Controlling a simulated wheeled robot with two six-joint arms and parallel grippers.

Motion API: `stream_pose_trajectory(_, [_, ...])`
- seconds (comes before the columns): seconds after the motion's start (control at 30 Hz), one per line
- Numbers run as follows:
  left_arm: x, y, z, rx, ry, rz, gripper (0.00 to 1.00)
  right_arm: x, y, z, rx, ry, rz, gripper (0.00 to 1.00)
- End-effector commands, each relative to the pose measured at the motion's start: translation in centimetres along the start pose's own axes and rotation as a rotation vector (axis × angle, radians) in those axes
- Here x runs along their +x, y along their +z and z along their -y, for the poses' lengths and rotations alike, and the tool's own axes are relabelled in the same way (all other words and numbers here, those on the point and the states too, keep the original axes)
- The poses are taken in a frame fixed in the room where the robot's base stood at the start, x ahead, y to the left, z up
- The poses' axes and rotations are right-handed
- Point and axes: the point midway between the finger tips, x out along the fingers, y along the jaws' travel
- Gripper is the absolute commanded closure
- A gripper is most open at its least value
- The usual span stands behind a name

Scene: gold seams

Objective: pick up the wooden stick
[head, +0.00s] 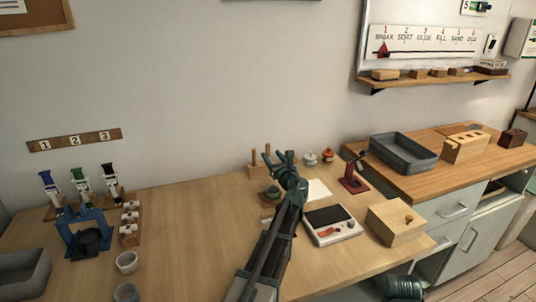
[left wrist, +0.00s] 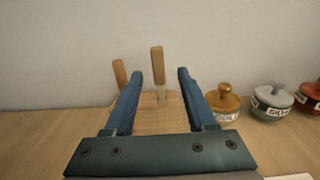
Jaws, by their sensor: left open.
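Upright wooden sticks stand in a wooden block (head: 258,172) at the back of the table, by the wall. In the left wrist view one wooden stick (left wrist: 157,62) rises between my left gripper's fingers as seen from the camera, beyond or near the tips; I cannot tell how far. A second stick (left wrist: 120,73) stands left of the left finger. My left gripper (head: 279,157) is open and empty, just right of the sticks in the head view. The gripper partly hides the block in the left wrist view.
Lidded jars, gold (left wrist: 225,103), silver (left wrist: 272,102) and copper (left wrist: 311,97), stand right of the sticks. A scale (head: 331,224), a red stand (head: 353,180) and a wooden box (head: 396,222) are at the right. The table's left-centre is clear.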

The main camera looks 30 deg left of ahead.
Motion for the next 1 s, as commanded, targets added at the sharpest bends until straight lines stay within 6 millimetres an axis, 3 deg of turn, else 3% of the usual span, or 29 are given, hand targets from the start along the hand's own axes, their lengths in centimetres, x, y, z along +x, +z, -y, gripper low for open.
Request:
stream_pose_trajectory(0.3, [4.4,0.0,-0.1,0.0,0.001,0.0,0.44,0.0,0.0,0.0,0.0,0.0,0.0,0.5])
stream_pose_trajectory(0.53, [4.4,0.0,-0.2,0.0,-0.001,0.0,0.44,0.0,0.0,0.0,0.0,0.0,0.0,0.5])
stream_pose_trajectory(0.83, [4.4,0.0,-0.2,0.0,-0.001,0.0,0.98,0.0,0.0,0.0,0.0,0.0,0.0,0.5])
stream_pose_trajectory(1.0, [4.4,0.0,-0.2,0.0,0.0,0.0,1.0,0.0,0.0,0.0,0.0,0.0,0.0,0.5])
